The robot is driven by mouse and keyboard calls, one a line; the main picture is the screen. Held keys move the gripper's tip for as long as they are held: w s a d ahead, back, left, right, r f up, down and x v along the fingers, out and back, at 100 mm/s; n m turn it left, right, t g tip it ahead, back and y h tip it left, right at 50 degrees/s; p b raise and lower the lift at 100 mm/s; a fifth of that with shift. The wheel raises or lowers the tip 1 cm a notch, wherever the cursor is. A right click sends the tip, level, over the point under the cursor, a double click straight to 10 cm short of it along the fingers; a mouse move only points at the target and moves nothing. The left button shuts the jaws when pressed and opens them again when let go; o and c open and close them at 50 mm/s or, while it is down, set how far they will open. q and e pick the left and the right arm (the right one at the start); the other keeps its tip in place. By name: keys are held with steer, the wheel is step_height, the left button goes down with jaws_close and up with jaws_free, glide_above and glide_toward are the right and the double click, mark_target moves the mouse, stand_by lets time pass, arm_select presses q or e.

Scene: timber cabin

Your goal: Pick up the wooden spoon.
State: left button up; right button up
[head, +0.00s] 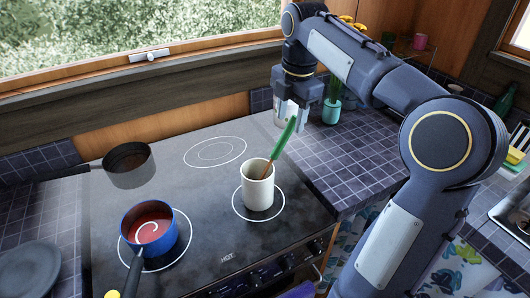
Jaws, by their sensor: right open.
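A cream-white crock (258,186) stands upright on the front right ring of the black stovetop. A slim utensil (285,138) leans to the right out of it, with a long green upper part and a brown, wood-coloured lower part. It is the only spoon-like thing I can make out, and its lower end is hidden inside the crock. My right gripper (291,116) points down just behind and above the crock, close to the utensil's green top. It is open, and I cannot tell whether it touches the utensil. My left gripper is not in view.
A blue pot (150,232) with red contents stands front left on the stovetop (190,185), and a dark pan (129,166) behind it. A teal vase (331,110) with yellow flowers stands on the tiled counter (355,155). The back right ring is clear.

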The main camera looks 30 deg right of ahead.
mark_target(287, 128)
steer(key=f, duration=0.3)
steer(key=w+f, duration=0.1)
steer(key=f, duration=0.2)
steer(key=shift+w+f, duration=0.1)
steer(key=shift+w, duration=0.05)
steer(key=shift+c, duration=0.4)
jaws_close()
